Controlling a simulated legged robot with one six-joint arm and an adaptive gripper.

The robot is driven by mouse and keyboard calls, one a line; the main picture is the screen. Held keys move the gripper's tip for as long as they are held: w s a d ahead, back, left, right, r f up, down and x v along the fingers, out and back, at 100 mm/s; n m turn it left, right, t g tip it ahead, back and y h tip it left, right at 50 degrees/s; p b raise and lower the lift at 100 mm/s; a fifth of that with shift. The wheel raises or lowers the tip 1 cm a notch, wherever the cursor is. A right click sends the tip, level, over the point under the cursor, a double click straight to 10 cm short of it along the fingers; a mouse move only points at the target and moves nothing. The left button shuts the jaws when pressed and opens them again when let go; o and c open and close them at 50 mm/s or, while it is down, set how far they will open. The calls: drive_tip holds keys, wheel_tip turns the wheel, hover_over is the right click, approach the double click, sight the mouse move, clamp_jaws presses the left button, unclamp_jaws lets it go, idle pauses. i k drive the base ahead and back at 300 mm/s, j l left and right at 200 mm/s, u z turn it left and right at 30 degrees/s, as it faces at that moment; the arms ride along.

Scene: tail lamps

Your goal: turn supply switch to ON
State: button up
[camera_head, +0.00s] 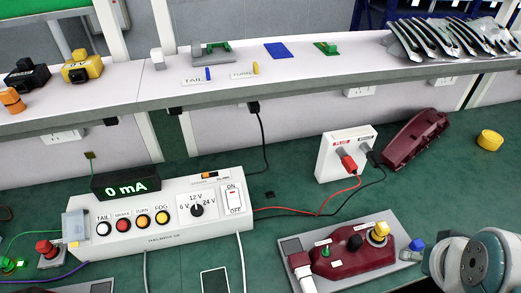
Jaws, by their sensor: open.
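The supply switch (233,199) is a white rocker at the right end of the white control box (150,246). ON is printed above it and OFF below it. A small red mark shows near its top edge, but I cannot tell which way the rocker is tipped. The black display (126,182) on the box reads 0 mA in green. Part of my arm shows at the bottom right, well to the right of the switch. My gripper is out of view.
The box has several round buttons (141,221) and a voltage dial (196,209). A white supply block (345,154) has red and black leads running toward the box. A dark red lamp (350,254) lies on a grey plate, between the box and my arm. A shelf (300,80) spans the back.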

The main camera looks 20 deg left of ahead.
sight(233, 194)
drive_tip(key=k+l+u, duration=0.2)
drive_tip(key=u, duration=0.8)
drive_tip(key=i+u, duration=0.1)
drive_tip(key=u, duration=0.15)
drive_tip(key=i+u, duration=0.15)
drive_tip(key=u, duration=0.15)
